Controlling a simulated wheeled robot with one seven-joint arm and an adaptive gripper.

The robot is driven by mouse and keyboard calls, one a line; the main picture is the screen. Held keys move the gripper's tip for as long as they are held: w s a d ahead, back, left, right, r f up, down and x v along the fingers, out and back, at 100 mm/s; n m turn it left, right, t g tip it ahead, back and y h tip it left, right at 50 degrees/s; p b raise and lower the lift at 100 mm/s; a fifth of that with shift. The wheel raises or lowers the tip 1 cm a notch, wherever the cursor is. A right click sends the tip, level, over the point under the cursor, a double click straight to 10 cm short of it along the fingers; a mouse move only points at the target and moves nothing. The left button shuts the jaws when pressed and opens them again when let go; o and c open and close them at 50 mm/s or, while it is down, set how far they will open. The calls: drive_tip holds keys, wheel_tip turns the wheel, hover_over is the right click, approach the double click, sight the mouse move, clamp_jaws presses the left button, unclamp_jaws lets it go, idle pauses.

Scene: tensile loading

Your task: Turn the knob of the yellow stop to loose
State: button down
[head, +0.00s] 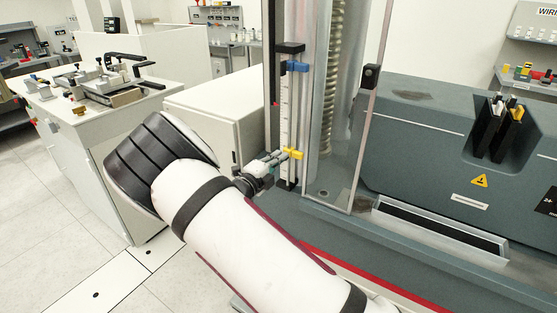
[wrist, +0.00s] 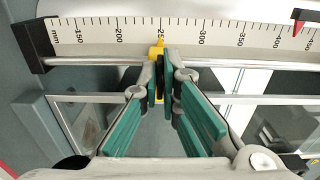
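The yellow stop (head: 295,153) sits low on the upright scale beside the clear guard in the head view. In the wrist view the yellow stop (wrist: 157,49) is by the 250 mark of the scale. Its dark knob (wrist: 160,78) points toward me between my fingertips. My gripper (wrist: 164,85) has its teal-padded fingers drawn in on both sides of the knob, and they appear to hold it. In the head view my gripper (head: 272,161) reaches the stop from the left. The fingers hide most of the knob, so its setting cannot be read.
A blue stop (head: 297,66) sits higher on the same scale (head: 287,110). A red pointer (wrist: 299,22) shows at the wrist view's upper right. The clear guard (head: 345,130) stands close right of the scale. A bench with fixtures (head: 105,85) is at left.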

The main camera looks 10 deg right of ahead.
drive_tip(key=shift+a, duration=0.1)
drive_tip(key=c, duration=1.8)
unclamp_jaws()
drive_tip(key=v, duration=1.2)
